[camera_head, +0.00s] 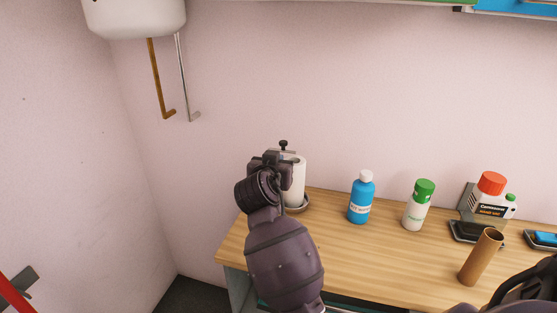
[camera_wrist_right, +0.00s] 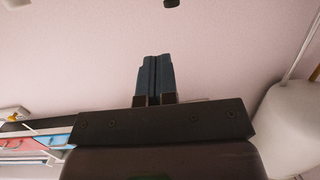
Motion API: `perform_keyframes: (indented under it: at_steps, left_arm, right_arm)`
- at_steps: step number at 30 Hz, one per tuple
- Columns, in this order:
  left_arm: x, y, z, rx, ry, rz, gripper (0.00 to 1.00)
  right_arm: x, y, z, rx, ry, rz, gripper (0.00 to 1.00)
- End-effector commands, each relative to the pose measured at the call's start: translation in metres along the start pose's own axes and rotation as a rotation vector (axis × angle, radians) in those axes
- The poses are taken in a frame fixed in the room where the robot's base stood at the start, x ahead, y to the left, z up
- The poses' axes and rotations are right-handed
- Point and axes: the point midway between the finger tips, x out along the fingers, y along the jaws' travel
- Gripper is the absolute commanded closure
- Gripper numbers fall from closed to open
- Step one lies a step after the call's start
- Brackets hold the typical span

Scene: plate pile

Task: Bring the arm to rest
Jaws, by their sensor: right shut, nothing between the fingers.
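My right gripper (camera_wrist_right: 154,62) shows in the right wrist view. Its two blue-grey fingers are together with nothing between them, and pale wall is behind them. In the head view a dark purple arm, seemingly my left, rises from the bottom middle. Its wrist end (camera_head: 268,165) is in front of a paper towel roll (camera_head: 298,182) and hides part of it. I cannot make out the fingers there, nor whether that end touches the roll. A dark part of mine also shows at the bottom right of the head view.
The wooden counter (camera_head: 330,250) bears a blue bottle (camera_head: 361,200), a green-capped bottle (camera_head: 418,206), a red-capped container (camera_head: 490,195) and a brown cylinder (camera_head: 480,258). A white water heater (camera_head: 135,15) hangs at upper left; it also shows in the wrist view (camera_wrist_right: 290,125).

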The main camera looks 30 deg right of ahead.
Motion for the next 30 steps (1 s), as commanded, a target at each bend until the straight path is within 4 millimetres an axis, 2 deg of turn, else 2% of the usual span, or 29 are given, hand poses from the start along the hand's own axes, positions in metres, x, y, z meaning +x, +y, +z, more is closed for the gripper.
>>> perform_keyframes:
  at_steps: [11, 14, 18, 20, 23, 26, 30]
  left_arm:
    - [0.0, 0.0, 0.0, 0.0, 0.001, 0.0, 0.57]
    - [0.0, 0.0, 0.0, 0.001, 0.001, 0.0, 0.57]
    - [0.0, -0.001, 0.001, 0.001, 0.0, -0.001, 0.57]
    - [-0.001, -0.001, 0.002, 0.0, -0.002, -0.001, 0.57]
    - [-0.001, -0.001, 0.003, 0.001, -0.004, -0.001, 0.57]
    - [-0.002, -0.001, 0.004, 0.002, -0.006, -0.002, 0.57]
    - [-0.002, -0.001, 0.004, 0.002, -0.007, -0.002, 0.57]
  right_arm:
    - [-0.005, 0.0, -0.002, -0.033, 0.009, -0.006, 1.0]
    - [-0.006, -0.011, -0.007, -0.084, 0.043, -0.073, 1.0]
    - [-0.015, -0.042, -0.016, -0.132, 0.113, -0.243, 1.0]
    - [-0.019, -0.052, -0.015, -0.151, 0.139, -0.309, 1.0]
    - [-0.027, -0.061, -0.002, -0.186, 0.172, -0.41, 1.0]
    - [-0.035, -0.064, 0.023, -0.219, 0.189, -0.504, 1.0]
    - [-0.049, -0.057, 0.069, -0.253, 0.188, -0.617, 1.0]
